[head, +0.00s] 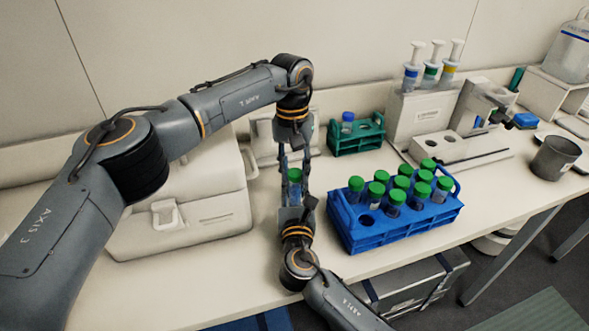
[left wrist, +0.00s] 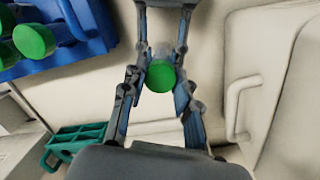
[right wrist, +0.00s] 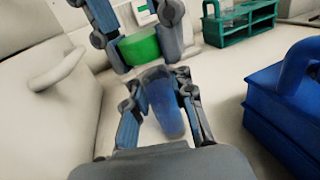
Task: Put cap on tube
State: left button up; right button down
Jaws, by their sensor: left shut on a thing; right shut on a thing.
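A green cap (head: 295,175) is pinched between the fingers of my left gripper (head: 294,168), which reaches down from above. It also shows in the left wrist view (left wrist: 160,76) and the right wrist view (right wrist: 139,47). My right gripper (head: 295,203) comes up from below and is shut on a clear tube with a bluish body (right wrist: 163,105). The tube stands roughly upright with its top just under the cap, the two nearly in line. I cannot tell whether cap and tube touch. The fingers partly hide the tube in the head view.
A blue rack (head: 395,228) with several green-capped tubes stands to the right. A teal rack (head: 356,138) with a blue-capped tube stands behind. A pale machine (head: 185,205) is close on the left. A grey cup (head: 555,157) stands far right.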

pick_arm(q)
jog(key=m, duration=0.3)
jog(key=o, duration=0.8)
jog(key=shift+o, duration=0.2)
jog(key=shift+r, duration=0.1)
jog(key=shift+r, duration=2.2)
jog(key=shift+c, duration=0.3)
